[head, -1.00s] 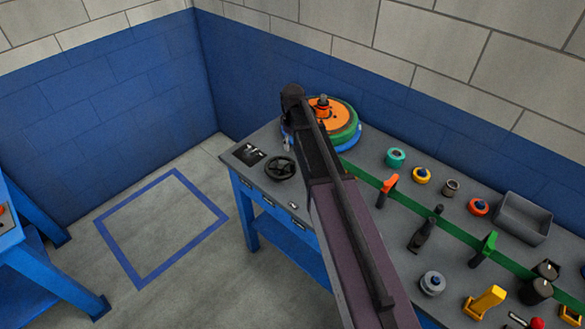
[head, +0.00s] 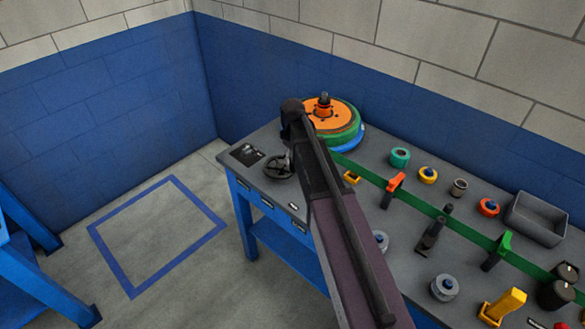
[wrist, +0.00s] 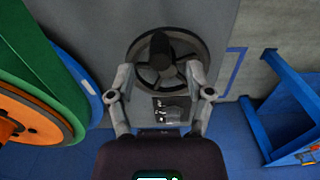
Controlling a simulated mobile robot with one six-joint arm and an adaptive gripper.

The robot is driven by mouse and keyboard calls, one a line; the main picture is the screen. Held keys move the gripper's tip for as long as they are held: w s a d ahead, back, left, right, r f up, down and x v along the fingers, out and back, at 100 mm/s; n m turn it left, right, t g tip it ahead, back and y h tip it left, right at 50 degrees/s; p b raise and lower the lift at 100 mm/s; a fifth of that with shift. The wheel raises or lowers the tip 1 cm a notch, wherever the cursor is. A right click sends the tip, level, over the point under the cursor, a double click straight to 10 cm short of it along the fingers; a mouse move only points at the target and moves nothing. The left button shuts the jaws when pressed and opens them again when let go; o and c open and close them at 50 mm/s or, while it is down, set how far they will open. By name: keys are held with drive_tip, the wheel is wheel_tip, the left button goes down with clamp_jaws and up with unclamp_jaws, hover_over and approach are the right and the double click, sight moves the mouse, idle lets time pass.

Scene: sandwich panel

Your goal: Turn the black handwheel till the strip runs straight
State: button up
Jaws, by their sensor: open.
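The black handwheel (head: 280,167) lies near the left end of the grey workbench; it also shows in the wrist view (wrist: 192,50) with its dark knob. My gripper (wrist: 164,90) is open, its two fingers spread on either side of the lower part of the wheel in that view. I cannot tell whether they touch it. In the head view my arm hides most of the gripper and the wheel's right edge. The green strip (head: 428,208) runs from the orange and green reel (head: 345,139) along the bench, past an orange guide (head: 393,189) and a green guide (head: 497,250).
A small dark panel (head: 247,154) sits left of the wheel. Several rollers, a black clamp (head: 434,232), a yellow block (head: 503,306) and a grey bin (head: 536,220) stand on the bench's right part. The floor inside the blue outline (head: 112,265) is clear.

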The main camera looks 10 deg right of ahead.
sight(280, 165)
drive_tip(key=shift+f+b, duration=1.35)
drive_tip(key=shift+f, duration=0.3)
clamp_jaws()
